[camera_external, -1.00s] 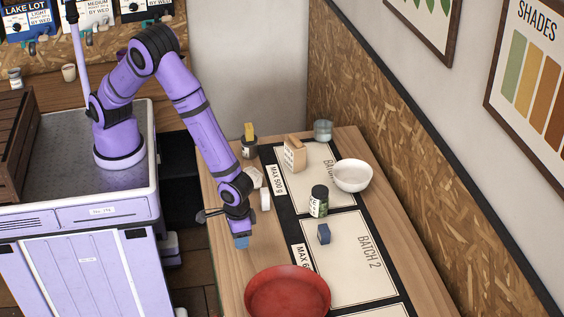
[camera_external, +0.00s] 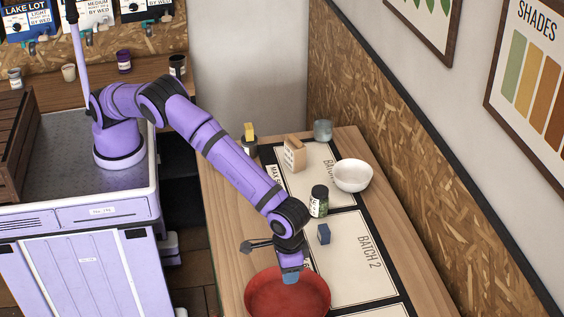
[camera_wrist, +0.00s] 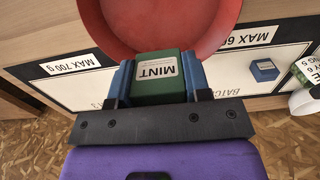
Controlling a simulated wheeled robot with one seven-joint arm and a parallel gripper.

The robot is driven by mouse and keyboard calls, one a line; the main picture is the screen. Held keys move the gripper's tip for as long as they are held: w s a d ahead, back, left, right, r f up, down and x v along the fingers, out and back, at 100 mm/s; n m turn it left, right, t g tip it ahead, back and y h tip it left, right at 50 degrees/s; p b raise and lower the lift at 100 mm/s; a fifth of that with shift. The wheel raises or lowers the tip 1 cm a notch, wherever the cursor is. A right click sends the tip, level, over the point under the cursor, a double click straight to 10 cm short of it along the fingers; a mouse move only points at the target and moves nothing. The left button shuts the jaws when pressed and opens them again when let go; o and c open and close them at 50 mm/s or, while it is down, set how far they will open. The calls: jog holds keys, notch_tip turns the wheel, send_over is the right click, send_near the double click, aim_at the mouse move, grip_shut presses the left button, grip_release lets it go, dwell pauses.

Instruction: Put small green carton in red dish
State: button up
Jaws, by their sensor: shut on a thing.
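The small green carton (camera_wrist: 156,90), labelled MINT, is between the fingers of my gripper (camera_wrist: 160,80) in the wrist view. My gripper is shut on it. In the external view my gripper (camera_external: 291,277) is over the red dish (camera_external: 270,305), toward its upper right part, and the carton is not clearly visible there. In the wrist view the red dish (camera_wrist: 110,30) lies beyond the carton, which overlaps its near edge in the picture. I cannot tell how high the carton is above the dish.
Farther back are a white bowl (camera_external: 352,175), a tan carton (camera_external: 294,153), a glass (camera_external: 323,130) and a dark cup holding something yellow (camera_external: 249,146).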

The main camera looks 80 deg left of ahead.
send_near(288, 306)
jog(key=shift+f, duration=2.7)
jog(key=o, duration=1)
jog(key=shift+r, duration=0.1)
notch_tip(288, 306, up, 7)
